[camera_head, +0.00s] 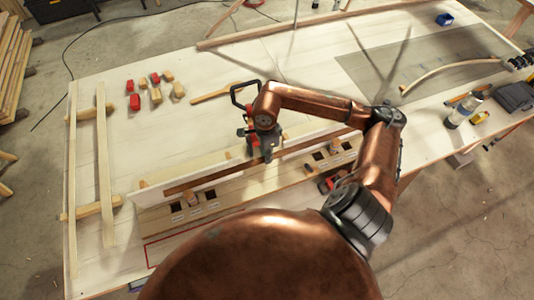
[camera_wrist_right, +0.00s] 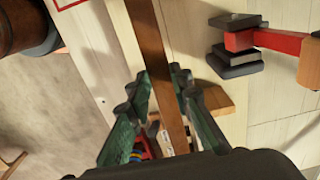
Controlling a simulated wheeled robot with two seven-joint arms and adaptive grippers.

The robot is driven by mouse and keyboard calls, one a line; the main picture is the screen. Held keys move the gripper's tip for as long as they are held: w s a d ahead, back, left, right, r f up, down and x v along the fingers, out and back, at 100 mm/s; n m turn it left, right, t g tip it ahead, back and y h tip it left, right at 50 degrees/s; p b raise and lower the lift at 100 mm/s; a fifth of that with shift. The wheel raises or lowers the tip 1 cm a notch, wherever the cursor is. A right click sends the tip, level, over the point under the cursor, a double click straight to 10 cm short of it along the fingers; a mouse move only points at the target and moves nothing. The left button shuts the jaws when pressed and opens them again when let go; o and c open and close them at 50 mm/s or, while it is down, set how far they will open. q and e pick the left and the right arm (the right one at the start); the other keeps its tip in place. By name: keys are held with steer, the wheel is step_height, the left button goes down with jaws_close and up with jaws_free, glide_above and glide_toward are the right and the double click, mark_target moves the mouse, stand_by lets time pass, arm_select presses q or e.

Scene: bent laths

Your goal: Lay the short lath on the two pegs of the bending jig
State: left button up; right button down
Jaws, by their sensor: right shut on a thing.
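The short lath (camera_head: 210,181) is a dark brown strip that runs slantwise along the bending jig (camera_head: 235,190) in the head view. My right gripper (camera_head: 267,154) is shut on it near its middle; in the wrist view the lath (camera_wrist_right: 153,50) passes between the two fingers (camera_wrist_right: 162,88). The jig is a pale wooden board with dark square holes. Its two pegs, a left one (camera_head: 190,198) and a right one (camera_head: 335,146), stand at the near side of the lath. I cannot tell whether the lath touches them. My left gripper is out of view.
Two long pale laths (camera_head: 104,160) lie across wooden supports at the left. Red and wooden blocks (camera_head: 156,96) lie behind. The table's back middle is mostly clear.

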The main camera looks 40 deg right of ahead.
step_height(320, 180, down, 4)
steer(key=shift+r+b, duration=0.25)
steer(key=shift+b, duration=0.6)
steer(key=shift+f+b, duration=0.85)
steer(key=shift+f+b, duration=0.5)
steer(key=shift+b, duration=0.1)
steer(key=c, duration=1.7)
jaws_free()
steer(key=shift+o, duration=0.2)
steer(key=shift+o, duration=0.8)
